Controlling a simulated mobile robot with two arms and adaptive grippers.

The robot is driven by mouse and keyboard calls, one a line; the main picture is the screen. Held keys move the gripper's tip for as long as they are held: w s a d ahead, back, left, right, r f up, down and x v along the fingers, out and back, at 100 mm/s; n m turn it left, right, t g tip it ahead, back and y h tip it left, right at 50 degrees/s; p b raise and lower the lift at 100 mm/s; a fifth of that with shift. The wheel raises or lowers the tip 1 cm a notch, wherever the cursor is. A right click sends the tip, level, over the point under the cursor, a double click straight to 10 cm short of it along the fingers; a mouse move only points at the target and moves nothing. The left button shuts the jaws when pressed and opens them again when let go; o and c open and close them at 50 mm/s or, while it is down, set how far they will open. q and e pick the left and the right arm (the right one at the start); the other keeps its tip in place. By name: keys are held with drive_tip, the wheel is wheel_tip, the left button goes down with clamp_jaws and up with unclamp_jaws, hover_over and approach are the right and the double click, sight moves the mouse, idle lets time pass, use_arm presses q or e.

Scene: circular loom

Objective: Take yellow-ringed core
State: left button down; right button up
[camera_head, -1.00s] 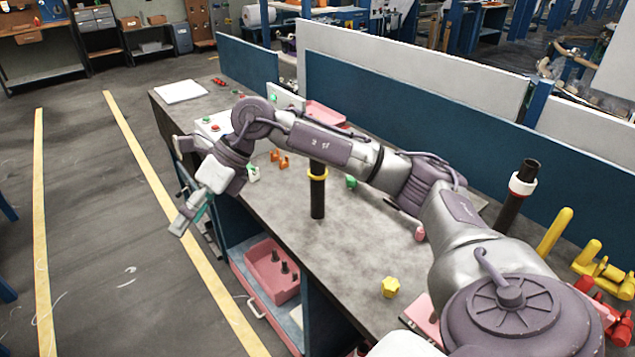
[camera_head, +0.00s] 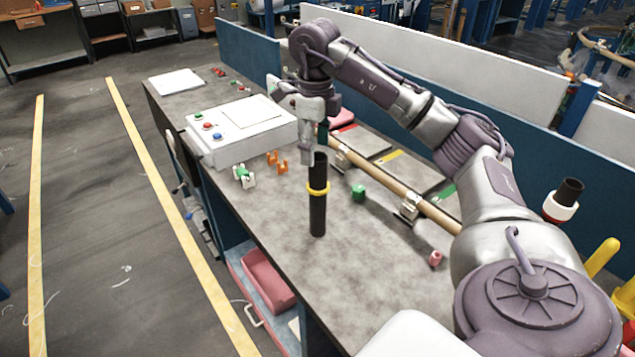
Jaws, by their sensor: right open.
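The yellow-ringed core is a black upright cylinder (camera_head: 318,215) with a yellow ring (camera_head: 318,188) around its upper part, standing on the grey bench. My right gripper (camera_head: 312,148) is open and points down at the top of the core. Its fingers overlap the core's top end in the picture, and one finger shows just left of it. I cannot tell whether they touch. The core stands free of other objects. My left gripper is not in view.
A white control box (camera_head: 240,130) stands behind and left of the core. Orange clips (camera_head: 277,162), a green-white piece (camera_head: 244,177) and a green piece (camera_head: 358,193) lie nearby. A long wooden rod (camera_head: 385,183) runs behind.

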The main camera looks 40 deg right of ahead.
sight(317, 173)
drive_tip(key=shift+w+d+f, duration=0.2)
drive_tip(key=shift+d+f, duration=0.05)
drive_tip(key=shift+f, duration=0.35)
drive_tip(key=shift+w+d+f, duration=0.15)
drive_tip(key=shift+d+f, duration=0.05)
drive_tip(key=shift+f, duration=0.4)
drive_tip(key=shift+s+f+p, duration=0.2)
drive_tip(key=shift+f+p, duration=0.25)
drive_tip(key=shift+p, duration=0.05)
wheel_tip(317, 173, down, 4)
drive_tip(key=shift+a+r+p, duration=0.1)
drive_tip(key=shift+r+p, duration=0.1)
drive_tip(key=shift+p, duration=0.55)
drive_tip(key=shift+f, duration=0.4)
drive_tip(key=c, duration=0.3)
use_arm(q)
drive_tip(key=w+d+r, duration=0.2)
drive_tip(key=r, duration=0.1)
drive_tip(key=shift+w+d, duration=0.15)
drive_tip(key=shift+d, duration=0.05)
use_arm(e)
clamp_jaws()
